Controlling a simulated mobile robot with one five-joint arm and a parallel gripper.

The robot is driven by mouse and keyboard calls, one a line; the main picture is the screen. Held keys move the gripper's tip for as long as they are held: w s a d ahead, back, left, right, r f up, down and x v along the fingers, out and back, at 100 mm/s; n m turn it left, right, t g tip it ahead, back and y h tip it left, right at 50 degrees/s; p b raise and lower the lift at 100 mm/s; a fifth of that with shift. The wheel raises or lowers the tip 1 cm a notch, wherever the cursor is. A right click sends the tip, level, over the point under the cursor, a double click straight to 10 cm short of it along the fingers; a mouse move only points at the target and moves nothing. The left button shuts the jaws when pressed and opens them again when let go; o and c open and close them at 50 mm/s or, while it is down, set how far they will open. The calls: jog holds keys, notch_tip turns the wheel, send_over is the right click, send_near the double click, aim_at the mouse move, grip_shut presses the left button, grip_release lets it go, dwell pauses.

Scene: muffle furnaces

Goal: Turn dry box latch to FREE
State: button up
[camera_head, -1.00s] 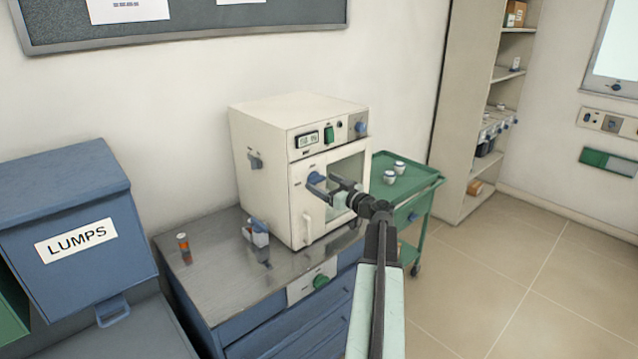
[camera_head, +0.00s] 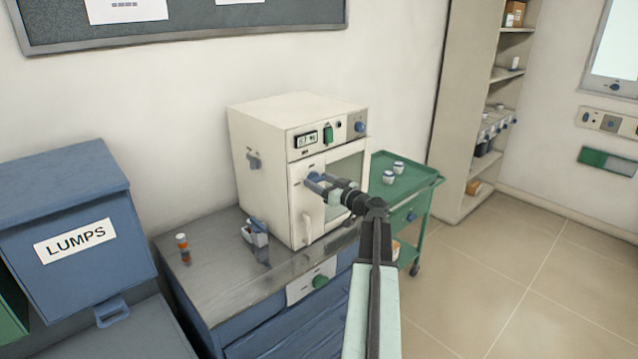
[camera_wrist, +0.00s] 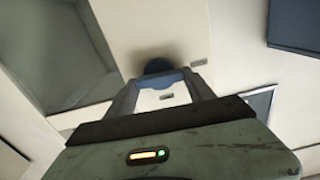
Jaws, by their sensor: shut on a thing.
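The dry box (camera_head: 264,165) is a cream cabinet with a front door, a window and a small display, standing on a metal-topped bench. Its latch (camera_wrist: 158,66) is a round blue knob on the front, seen between my fingertips in the wrist view; in the head view it shows as a blue bit (camera_head: 313,178) beyond my fingers. My gripper (camera_head: 322,184) is shut on the latch, and its fingers (camera_wrist: 163,82) reach the knob from both sides. The fingers hide part of the knob. Small labels (camera_wrist: 199,62) near it are too small to read.
A pale door handle (camera_head: 307,228) hangs below the latch. A green trolley (camera_head: 420,184) with two small jars stands right. A blue LUMPS bin (camera_head: 80,205) is left. Floor at right is clear.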

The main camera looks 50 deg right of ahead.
jog(key=m, duration=0.4)
jog(key=shift+d+m, duration=0.1)
jog(key=shift+m, duration=0.2)
jog(key=m, duration=0.4)
jog(key=shift+m, duration=0.3)
jog(key=m, duration=0.4)
jog(key=shift+d, duration=0.1)
jog(key=shift+f+m, duration=0.1)
jog(key=shift+m, duration=2)
jog(key=o, duration=1.4)
